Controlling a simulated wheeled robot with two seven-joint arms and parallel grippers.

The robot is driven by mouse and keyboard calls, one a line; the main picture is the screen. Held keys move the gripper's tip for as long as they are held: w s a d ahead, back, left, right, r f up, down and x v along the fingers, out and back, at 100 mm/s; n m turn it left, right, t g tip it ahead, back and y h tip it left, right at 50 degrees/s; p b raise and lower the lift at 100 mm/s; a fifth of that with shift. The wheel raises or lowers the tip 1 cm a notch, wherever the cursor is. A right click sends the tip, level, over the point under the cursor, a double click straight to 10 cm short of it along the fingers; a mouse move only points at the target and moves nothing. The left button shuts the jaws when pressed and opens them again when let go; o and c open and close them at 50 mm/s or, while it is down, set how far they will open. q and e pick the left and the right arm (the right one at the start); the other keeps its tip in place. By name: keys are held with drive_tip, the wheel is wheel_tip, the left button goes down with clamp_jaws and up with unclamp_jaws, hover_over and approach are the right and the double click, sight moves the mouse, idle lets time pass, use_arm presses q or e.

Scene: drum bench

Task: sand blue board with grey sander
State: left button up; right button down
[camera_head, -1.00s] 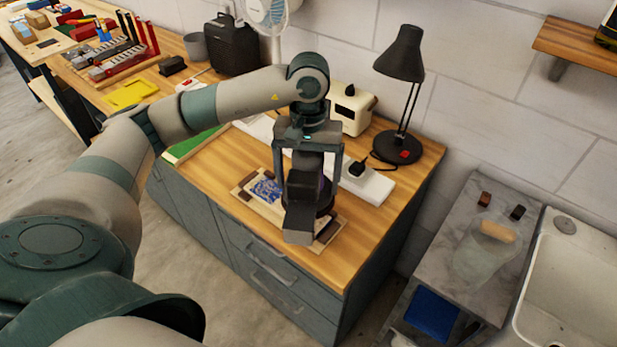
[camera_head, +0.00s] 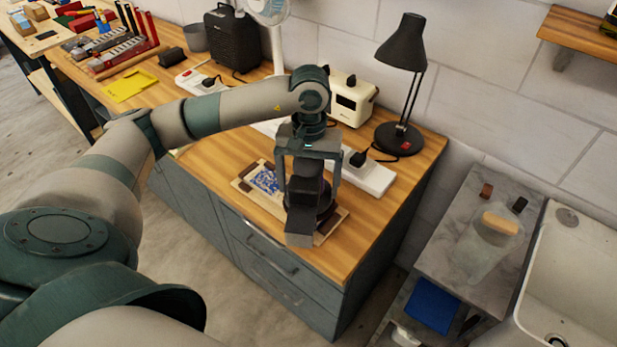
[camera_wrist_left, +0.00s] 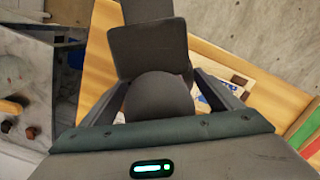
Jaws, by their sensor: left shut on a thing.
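The blue-patterned board (camera_head: 266,181) lies in a wooden frame on the bench top, partly hidden under the sander. The dark grey sander (camera_head: 302,196) stands on the right part of the board. My left gripper (camera_head: 306,172) is shut on the sander's body from above. In the left wrist view the sander (camera_wrist_left: 152,55) fills the middle between the fingers, and a sliver of the blue-patterned board (camera_wrist_left: 203,98) shows beside it. Whether the sander's pad touches the board is hidden. My right gripper is not in view.
A white power strip (camera_head: 372,178) with a black plug lies just behind the sander. A black desk lamp (camera_head: 401,95) and a cream box (camera_head: 352,99) stand at the back. A yellow sheet (camera_head: 129,85) lies further left. The bench's front right corner is clear.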

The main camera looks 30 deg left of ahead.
use_arm(q)
drive_tip(key=shift+f, duration=0.7)
drive_tip(key=shift+f+b, duration=0.3)
drive_tip(key=shift+b, duration=0.15)
idle(0.5)
drive_tip(key=shift+a, duration=0.1)
drive_tip(key=shift+a+f+b, duration=0.1)
drive_tip(key=shift+a+b, duration=0.1)
drive_tip(key=shift+b, duration=0.15)
drive_tip(key=shift+a+b, duration=0.3)
drive_tip(key=shift+a, duration=0.05)
drive_tip(key=shift+w+a+b, duration=0.1)
drive_tip(key=shift+a+b, duration=1.15)
drive_tip(key=shift+a, duration=0.35)
drive_tip(key=shift+a, duration=0.35)
drive_tip(key=shift+a+b, duration=0.2)
drive_tip(key=shift+b, duration=0.2)
